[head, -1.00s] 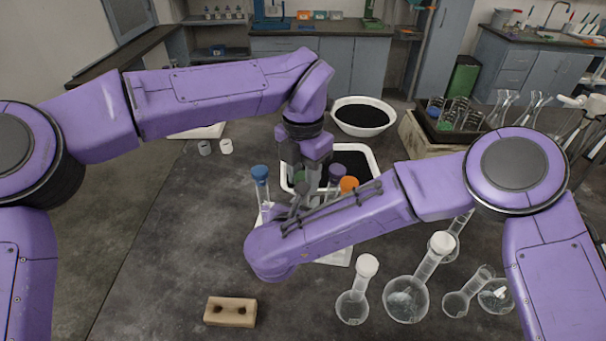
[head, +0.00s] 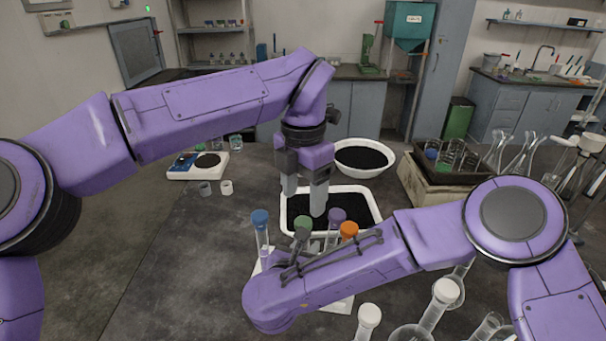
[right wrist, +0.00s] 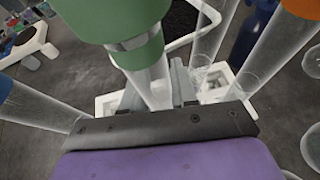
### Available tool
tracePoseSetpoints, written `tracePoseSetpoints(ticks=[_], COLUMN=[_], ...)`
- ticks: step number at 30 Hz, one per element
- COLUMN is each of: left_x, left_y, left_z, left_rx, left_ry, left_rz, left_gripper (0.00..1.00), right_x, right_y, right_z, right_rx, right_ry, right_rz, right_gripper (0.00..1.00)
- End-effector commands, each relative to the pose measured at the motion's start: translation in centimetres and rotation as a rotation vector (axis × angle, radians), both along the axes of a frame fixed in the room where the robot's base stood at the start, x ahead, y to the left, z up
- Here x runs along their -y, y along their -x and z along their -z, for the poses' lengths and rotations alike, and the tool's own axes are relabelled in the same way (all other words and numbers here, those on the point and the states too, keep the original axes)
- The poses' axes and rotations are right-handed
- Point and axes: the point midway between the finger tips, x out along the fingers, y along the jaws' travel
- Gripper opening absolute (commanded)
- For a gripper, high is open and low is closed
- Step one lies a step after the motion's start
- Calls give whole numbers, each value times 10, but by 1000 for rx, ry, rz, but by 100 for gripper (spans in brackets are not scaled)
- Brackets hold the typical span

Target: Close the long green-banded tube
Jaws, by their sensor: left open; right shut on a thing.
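The tube with the green cap (head: 303,224) stands among the capped tubes at the table's middle. In the right wrist view its green top (right wrist: 120,28) is close to the camera, with a green band (right wrist: 140,53) below and a thin greyish strip between them. I cannot tell whether the cap is fully seated. My right gripper (right wrist: 155,88) is shut on the clear tube below the band; in the head view my right arm hides it. My left gripper (head: 304,200) is open and empty, fingers apart, above and behind the green cap.
Blue (head: 260,217), purple (head: 337,215) and orange (head: 349,230) capped tubes stand close around. Behind is a white tray of black material (head: 372,207) and a white bowl (head: 362,172). White-capped flasks (head: 369,316) stand at the front right.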

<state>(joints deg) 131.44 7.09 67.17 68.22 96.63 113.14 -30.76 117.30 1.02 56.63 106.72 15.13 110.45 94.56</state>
Motion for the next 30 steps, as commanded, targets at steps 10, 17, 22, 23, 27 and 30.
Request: tracePoseSetpoints(ticks=[10, 17, 22, 23, 27, 30], left_x=[0, 0, 0, 0, 0, 0], left_y=[0, 0, 0, 0, 0, 0], left_z=[-48, -49, -49, -49, -49, -47], left_rx=[1, 0, 0, 0, 0, 0], left_ry=[-1, 0, 0, 0, 0, 0], left_rz=[0, 2, 1, 1, 2, 2], left_gripper=[65, 65, 65, 65, 65, 65], right_x=[0, 0, 0, 0, 0, -1], right_y=[0, 0, 0, 0, 0, 4], right_z=[0, 0, 0, 0, 0, -1], right_rx=[0, 0, 0, 0, 0, 0], right_ry=[0, 0, 0, 0, 0, 0], right_rz=[0, 0, 0, 0, 1, -1], right_gripper=[0, 0, 57, 57, 57, 57])
